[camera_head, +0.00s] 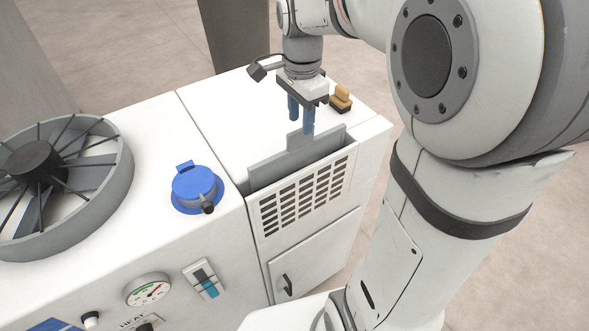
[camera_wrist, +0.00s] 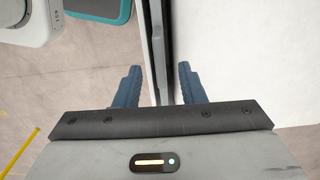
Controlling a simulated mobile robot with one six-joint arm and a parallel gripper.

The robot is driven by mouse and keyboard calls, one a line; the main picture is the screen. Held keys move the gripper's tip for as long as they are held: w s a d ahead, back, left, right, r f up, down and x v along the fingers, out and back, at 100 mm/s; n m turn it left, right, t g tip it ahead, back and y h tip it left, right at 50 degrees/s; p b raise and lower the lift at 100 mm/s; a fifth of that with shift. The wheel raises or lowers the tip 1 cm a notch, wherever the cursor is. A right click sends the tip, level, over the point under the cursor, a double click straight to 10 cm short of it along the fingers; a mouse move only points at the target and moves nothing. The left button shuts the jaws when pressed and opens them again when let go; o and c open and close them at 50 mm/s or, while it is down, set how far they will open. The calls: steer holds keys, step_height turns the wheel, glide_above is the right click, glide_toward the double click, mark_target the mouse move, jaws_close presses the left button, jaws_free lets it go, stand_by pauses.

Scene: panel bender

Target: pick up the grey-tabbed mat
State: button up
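The grey-tabbed mat (camera_head: 283,167) is a thin grey sheet standing upright in a slot in the top of the white cabinet. Its tab (camera_head: 297,141) rises above its upper edge. My gripper (camera_head: 301,126) points down over the tab, with its two blue fingers apart. In the wrist view my gripper (camera_wrist: 160,68) is open, and a thin grey edge (camera_wrist: 157,45), likely the mat's, runs between the fingers with gaps on both sides. The mat's lower part is hidden in the slot.
The white cabinet (camera_head: 222,102) has a vented front below the slot. A tan-and-black knob (camera_head: 341,98) stands close behind my gripper. A blue cap (camera_head: 194,186) and a large fan housing (camera_head: 122,172) are on the left machine. A teal-edged object (camera_wrist: 124,14) is in the wrist view.

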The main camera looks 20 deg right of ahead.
mark_target(301, 130)
step_height(301, 130, down, 5)
steer(key=shift+s+p, duration=0.15)
steer(key=shift+p, duration=0.4)
steer(key=shift+c, duration=0.6)
jaws_close()
